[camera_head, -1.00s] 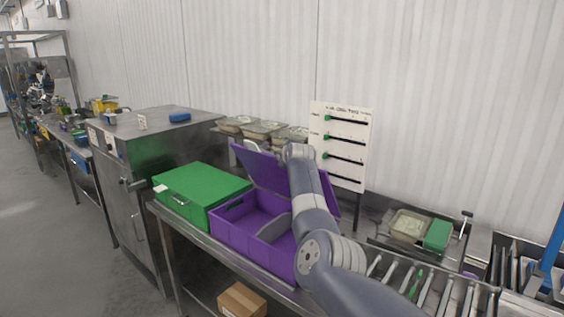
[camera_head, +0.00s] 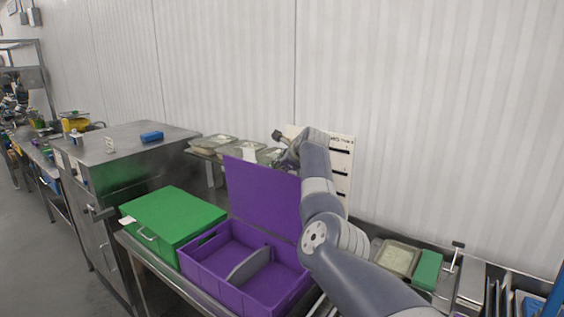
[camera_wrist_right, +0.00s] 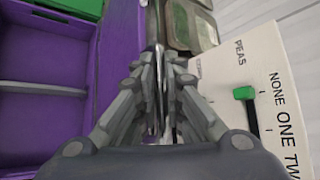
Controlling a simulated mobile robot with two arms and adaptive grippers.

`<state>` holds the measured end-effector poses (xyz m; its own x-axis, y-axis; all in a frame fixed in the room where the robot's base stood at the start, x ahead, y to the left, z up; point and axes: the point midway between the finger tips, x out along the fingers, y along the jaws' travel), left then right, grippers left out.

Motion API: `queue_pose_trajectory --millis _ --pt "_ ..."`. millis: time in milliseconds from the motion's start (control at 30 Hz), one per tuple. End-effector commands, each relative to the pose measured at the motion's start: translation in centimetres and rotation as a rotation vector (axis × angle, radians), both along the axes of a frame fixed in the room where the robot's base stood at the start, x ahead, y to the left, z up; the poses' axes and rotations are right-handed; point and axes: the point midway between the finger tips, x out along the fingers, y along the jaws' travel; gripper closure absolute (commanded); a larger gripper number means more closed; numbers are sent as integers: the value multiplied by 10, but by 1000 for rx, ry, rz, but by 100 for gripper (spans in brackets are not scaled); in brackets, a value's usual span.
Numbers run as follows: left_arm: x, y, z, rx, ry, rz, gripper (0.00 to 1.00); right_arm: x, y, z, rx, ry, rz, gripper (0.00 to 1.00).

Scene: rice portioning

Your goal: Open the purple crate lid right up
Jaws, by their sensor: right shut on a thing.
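The purple crate (camera_head: 205,262) stands on the metal bench with its inside open to view and a grey divider in it. Its purple lid (camera_head: 258,192) stands up steeply along the crate's back side. My right gripper (camera_head: 287,158) is at the lid's top edge near its right end, partly hidden by my own wrist. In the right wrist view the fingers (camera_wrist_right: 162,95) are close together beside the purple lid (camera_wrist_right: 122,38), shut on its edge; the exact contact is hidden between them. My left gripper is not in view.
A closed green crate (camera_head: 172,215) stands left of the purple one. Food trays (camera_head: 215,143) sit on a shelf behind the lid. A white label board (camera_head: 343,160) stands behind my right arm. A green block (camera_head: 427,270) lies at the right.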

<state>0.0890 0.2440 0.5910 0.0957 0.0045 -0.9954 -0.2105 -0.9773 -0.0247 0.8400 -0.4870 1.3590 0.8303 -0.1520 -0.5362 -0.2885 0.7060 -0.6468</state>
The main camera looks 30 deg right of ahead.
Motion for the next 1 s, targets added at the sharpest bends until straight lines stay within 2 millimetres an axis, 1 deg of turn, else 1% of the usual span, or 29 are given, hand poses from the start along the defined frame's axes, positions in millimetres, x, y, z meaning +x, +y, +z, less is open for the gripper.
queue_pose_trajectory --millis 33,233,267,300,333,367,667,733,800,1000 --pt "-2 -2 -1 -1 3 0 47 -1 1 -10 5 18 4 100" --pt "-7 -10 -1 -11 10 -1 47 -1 1 -11 4 19 4 100" --pt "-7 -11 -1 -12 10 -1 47 -1 1 -11 4 19 4 88" --pt "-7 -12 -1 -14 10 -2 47 -1 1 -11 4 19 4 79" --pt "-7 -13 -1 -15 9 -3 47 -1 1 -11 2 19 4 73" --pt "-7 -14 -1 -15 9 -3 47 -1 1 -10 2 19 4 70" --pt "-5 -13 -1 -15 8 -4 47 -1 0 -7 1 12 2 70" --pt "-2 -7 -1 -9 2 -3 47 -1 0 -6 0 11 1 70" --pt "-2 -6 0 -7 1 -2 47 -1 0 -5 0 9 1 70" --pt "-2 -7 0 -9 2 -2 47 -8 2 1 -2 7 1 70"
